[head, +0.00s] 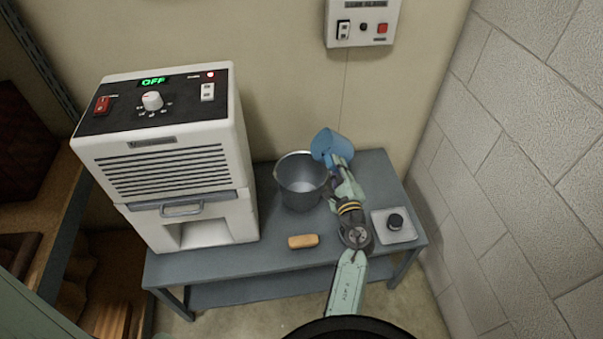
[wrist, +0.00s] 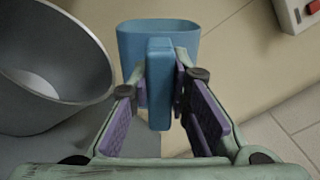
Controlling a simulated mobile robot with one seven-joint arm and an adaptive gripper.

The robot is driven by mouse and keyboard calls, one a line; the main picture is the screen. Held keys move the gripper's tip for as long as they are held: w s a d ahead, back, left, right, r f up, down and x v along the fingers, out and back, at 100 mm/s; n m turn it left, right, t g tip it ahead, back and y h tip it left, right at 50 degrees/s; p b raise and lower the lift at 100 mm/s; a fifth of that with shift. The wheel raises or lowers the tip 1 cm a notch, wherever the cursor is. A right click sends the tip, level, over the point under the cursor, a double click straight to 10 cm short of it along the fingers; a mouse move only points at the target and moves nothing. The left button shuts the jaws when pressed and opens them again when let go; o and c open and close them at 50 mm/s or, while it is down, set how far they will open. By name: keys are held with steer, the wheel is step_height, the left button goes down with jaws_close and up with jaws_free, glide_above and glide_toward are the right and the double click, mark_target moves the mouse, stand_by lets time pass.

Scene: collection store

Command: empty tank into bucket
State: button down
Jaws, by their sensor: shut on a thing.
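The tank (head: 326,146) is a blue open container held above the table, at the back right of the bucket. In the wrist view the tank (wrist: 135,70) is straight ahead, with its thick handle between my fingers. My gripper (head: 340,165) is shut on that handle; the purple finger pads of my gripper (wrist: 161,95) lie on both sides of it. The grey metal bucket (head: 299,187) stands upright on the table, left of my gripper. Its near wall also shows in the wrist view (wrist: 65,112). I cannot see water in the tank.
A white dehumidifier (head: 165,165) reading OFF stands left on the grey table (head: 230,262). A tan sponge-like block (head: 303,241) lies in front of the bucket. A white pad with a black knob (head: 395,225) is at right. A switch box (head: 362,24) hangs above.

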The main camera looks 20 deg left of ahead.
mark_target(322, 162)
steer(key=shift+s+a+f+n+b, duration=0.2)
steer(key=shift+f+n+b, duration=0.25)
steer(key=shift+n+b, duration=0.55)
steer(key=shift+s+a+f+n+b, duration=0.1)
steer(key=shift+a+f+n+b, duration=0.25)
steer(key=shift+n+b, duration=0.65)
steer(key=shift+s+a+r+n+p, duration=0.15)
steer(key=shift+n+p, duration=0.15)
steer(key=shift+n, duration=0.1)
steer(key=shift+s+a, duration=0.15)
steer(key=shift+a, duration=0.05)
steer(key=shift+s+a+r+n, duration=0.1)
steer(key=shift+s+a+n, duration=0.25)
steer(key=shift+n, duration=0.35)
steer(key=shift+a+b, duration=0.1)
steer(key=shift+b, duration=0.2)
steer(key=shift+n, duration=0.3)
steer(key=shift+s+a+f+n+b, duration=0.1)
steer(key=shift+a+f+n+b, duration=0.1)
steer(key=shift+f+n+b, duration=0.45)
steer(key=shift+s+a+r+n+y+b, duration=0.25)
steer(key=shift+r+n+b, duration=0.25)
steer(key=shift+n, duration=0.25)
